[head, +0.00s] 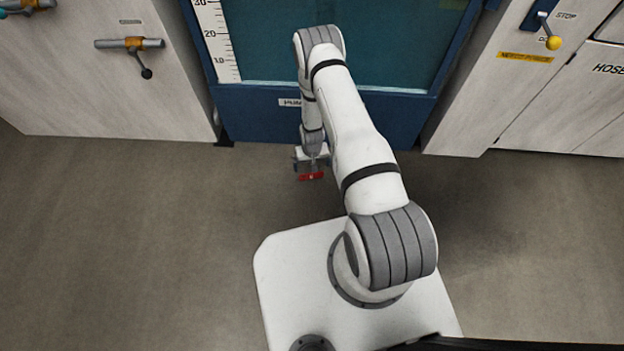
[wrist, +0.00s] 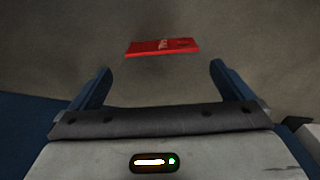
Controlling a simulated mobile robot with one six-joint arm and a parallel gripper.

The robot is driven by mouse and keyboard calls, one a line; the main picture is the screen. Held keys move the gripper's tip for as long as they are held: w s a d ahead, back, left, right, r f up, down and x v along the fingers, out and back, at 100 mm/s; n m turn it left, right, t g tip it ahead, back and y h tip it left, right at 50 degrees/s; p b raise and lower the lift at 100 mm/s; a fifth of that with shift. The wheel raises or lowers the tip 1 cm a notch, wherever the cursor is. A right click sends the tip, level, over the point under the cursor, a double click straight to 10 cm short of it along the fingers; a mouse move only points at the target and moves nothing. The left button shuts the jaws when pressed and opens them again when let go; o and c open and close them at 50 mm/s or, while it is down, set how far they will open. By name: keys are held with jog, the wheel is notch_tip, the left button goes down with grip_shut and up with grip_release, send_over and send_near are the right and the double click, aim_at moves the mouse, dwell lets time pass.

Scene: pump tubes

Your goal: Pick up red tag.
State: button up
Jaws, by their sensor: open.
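The red tag (head: 311,176) is a small flat red piece with faint pale marks. In the head view it shows just below my gripper (head: 311,163), on or above the brown floor; I cannot tell its height. In the wrist view the red tag (wrist: 162,47) lies crosswise, slightly tilted, ahead of the fingertips and roughly centred between them. My gripper (wrist: 160,78) has its two blue fingers spread wide, with nothing between them. The tag and the fingers look apart in the wrist view.
A blue tank (head: 340,110) with a scale (head: 215,40) stands behind my arm. Grey cabinets flank it, with a valve handle (head: 131,43) at left and a yellow-knobbed lever (head: 553,42) at right. The floor (head: 120,230) is clear on both sides.

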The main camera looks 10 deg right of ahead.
aim_at(311, 174)
jog(key=f+b, duration=0.1)
jog(key=f, duration=0.3)
jog(key=f+b, duration=0.2)
jog(key=f, duration=0.2)
jog(key=shift+s+a+f+b, duration=0.1)
jog(key=shift+s+a+b, duration=0.1)
jog(key=shift+b, duration=0.1)
jog(key=shift+c, duration=0.2)
jog(key=c, duration=0.7)
jog(key=shift+r, duration=0.2)
notch_tip(311, 174, up, 10)
jog(key=p, duration=0.4)
jog(key=shift+f, duration=0.1)
